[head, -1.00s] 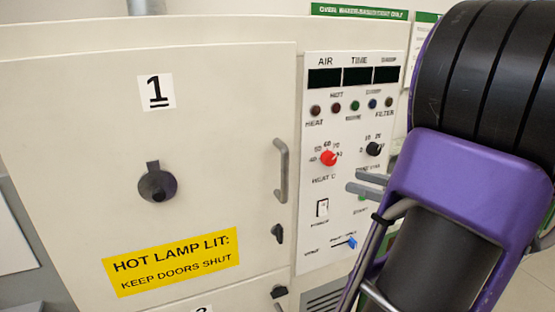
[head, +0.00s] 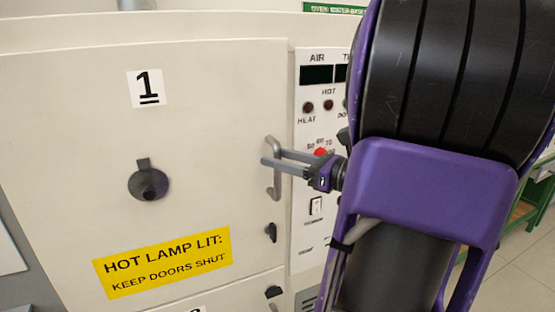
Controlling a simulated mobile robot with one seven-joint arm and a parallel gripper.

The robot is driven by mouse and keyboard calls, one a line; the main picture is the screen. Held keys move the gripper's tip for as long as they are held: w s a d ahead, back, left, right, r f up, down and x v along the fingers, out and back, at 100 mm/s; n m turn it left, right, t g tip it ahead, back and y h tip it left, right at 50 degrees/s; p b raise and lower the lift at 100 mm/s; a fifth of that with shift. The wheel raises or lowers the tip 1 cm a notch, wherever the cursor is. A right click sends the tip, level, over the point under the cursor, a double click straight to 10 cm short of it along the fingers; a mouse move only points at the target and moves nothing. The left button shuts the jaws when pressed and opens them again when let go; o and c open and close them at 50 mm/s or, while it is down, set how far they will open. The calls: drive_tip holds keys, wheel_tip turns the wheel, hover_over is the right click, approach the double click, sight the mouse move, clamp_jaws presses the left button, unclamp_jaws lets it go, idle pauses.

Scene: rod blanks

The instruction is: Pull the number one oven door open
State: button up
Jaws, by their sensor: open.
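The number one oven door (head: 80,180) is a cream panel with a black "1" label and appears closed. Its grey bar handle (head: 275,185) stands upright near the door's right edge. My gripper (head: 266,158) comes in from the right, its two grey fingers pointing left across the handle in this view. The fingers are open with a gap between them. I cannot tell whether the handle lies between them or whether they touch it. My purple and black arm hides much of the right side.
A control panel (head: 309,130) with displays, lamps and knobs is right of the door, partly behind my arm. A dark latch knob (head: 271,232) sits below the handle. A round dark fitting (head: 149,181) and a yellow hot lamp sign (head: 162,262) are on the door.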

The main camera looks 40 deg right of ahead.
drive_tip(key=shift+w+a, duration=0.15)
drive_tip(key=shift+w, duration=0.25)
drive_tip(key=shift+c, duration=0.4)
clamp_jaws()
idle(0.8)
